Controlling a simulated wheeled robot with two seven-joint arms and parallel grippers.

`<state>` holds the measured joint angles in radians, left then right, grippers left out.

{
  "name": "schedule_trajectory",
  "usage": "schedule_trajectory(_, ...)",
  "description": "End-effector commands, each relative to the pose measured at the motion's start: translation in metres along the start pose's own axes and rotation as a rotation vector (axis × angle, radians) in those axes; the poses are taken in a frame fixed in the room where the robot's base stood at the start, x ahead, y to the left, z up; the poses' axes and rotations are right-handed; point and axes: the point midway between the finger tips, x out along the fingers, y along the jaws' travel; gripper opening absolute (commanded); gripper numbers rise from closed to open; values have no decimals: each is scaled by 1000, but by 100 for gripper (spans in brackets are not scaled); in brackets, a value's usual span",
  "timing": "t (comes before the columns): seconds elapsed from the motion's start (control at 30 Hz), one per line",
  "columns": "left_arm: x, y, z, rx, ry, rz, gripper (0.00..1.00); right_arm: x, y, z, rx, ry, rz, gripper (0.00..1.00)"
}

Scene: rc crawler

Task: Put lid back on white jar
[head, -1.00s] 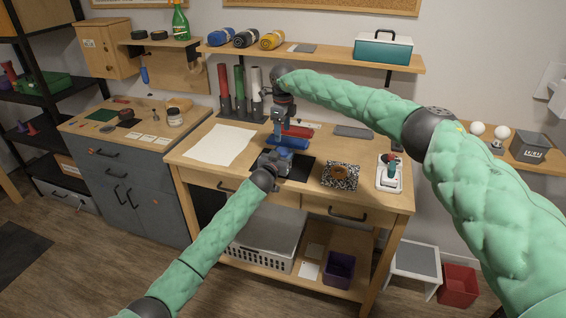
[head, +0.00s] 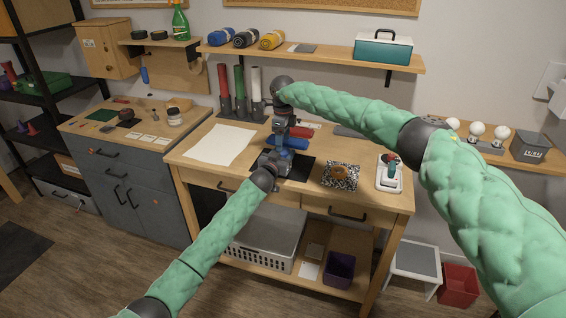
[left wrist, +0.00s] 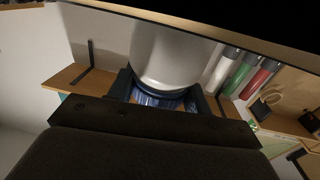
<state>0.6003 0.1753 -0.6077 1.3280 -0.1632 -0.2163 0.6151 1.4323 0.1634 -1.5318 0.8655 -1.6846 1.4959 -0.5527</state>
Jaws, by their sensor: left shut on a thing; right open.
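A pale white rounded thing (left wrist: 165,55), which looks like the white jar, fills the space between my left gripper's fingers in the left wrist view. A dark band runs along its lower edge, and a blue patch shows between it and the palm. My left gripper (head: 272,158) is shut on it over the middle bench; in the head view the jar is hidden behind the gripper. My right gripper (head: 282,132) is open, just above and behind the left one. A blue thing (head: 294,143) shows beside it. I cannot make out a separate lid.
The bench (head: 205,168) holds a white sheet (head: 220,144), a dark mat (head: 298,170), a speckled box (head: 341,175) and a white-based device (head: 389,175). Red, green and white tubes stand behind. A small jar with a dark top (head: 174,117) stands on the left cabinet.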

Motion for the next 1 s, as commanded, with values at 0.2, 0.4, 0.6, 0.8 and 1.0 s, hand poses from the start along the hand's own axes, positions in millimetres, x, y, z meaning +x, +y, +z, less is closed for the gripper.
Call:
schedule_trajectory(0.2, 0, 0, 0, 0, 0, 0, 0, 30, 0, 0, 1, 0, 0, 69)
schedule_trajectory(0.4, 0, 0, 0, 0, 0, 0, 0, 40, 0, 0, 0, 0, 0, 69)
schedule_trajectory(0.6, 0, 0, 0, 0, 0, 0, 0, 40, 0, 0, 0, 0, -1, 69)
schedule_trajectory(0.8, 0, 0, 0, 0, 0, 0, 0, 40, 0, 0, 0, 0, -1, 34)
schedule_trajectory(1.0, 0, 0, 0, 0, 0, 0, 0, 40, 0, 0, 3, 0, -1, 23)
